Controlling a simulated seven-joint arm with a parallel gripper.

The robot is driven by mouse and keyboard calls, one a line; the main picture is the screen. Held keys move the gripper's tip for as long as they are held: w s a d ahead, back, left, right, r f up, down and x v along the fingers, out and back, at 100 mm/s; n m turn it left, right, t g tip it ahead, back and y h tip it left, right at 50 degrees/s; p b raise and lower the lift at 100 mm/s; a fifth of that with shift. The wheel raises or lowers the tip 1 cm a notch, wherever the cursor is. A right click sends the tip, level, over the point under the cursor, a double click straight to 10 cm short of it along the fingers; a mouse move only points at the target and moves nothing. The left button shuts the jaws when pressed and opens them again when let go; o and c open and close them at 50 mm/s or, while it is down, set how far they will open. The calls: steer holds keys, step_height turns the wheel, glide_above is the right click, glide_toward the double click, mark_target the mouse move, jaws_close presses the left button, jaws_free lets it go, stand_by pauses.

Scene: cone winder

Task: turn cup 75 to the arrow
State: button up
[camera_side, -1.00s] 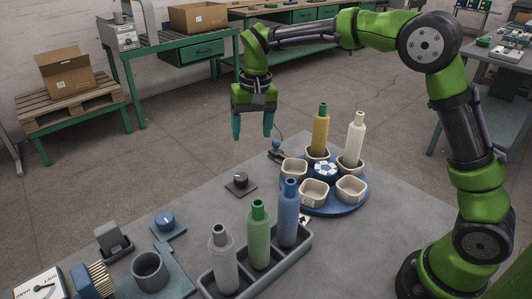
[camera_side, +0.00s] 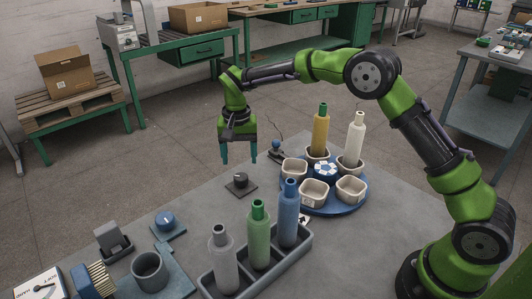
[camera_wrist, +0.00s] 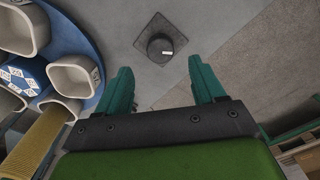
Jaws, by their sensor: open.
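A blue round turntable (camera_side: 334,207) carries several cream cups around a blue and white hub (camera_side: 326,168). One cup (camera_side: 314,193) is at the front, another (camera_side: 351,189) at the right, and another (camera_side: 294,170) at the left; these look empty. The two back cups hold a yellow cone (camera_side: 320,130) and a cream cone (camera_side: 356,138). A white arrow marker (camera_side: 304,219) lies at the turntable's front edge, partly hidden by a blue cone. My gripper (camera_side: 239,160) is open and empty, above the black knob (camera_side: 240,179); the wrist view shows this knob (camera_wrist: 160,47) ahead of the fingers.
A grey tray (camera_side: 268,272) holds grey, green and blue cones (camera_side: 288,215) in front of the turntable. A small joystick-like part (camera_side: 276,147) stands behind it. A blue dial (camera_side: 166,220) and grey cup holder (camera_side: 150,271) are at the left.

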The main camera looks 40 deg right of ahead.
mark_target(241, 177)
step_height(241, 177, down, 6)
steer(key=shift+f, duration=0.25)
steer(key=c, duration=1.1)
steer(key=shift+o, duration=0.2)
steer(key=shift+r+n, duration=0.1)
steer(key=shift+n, duration=3.4)
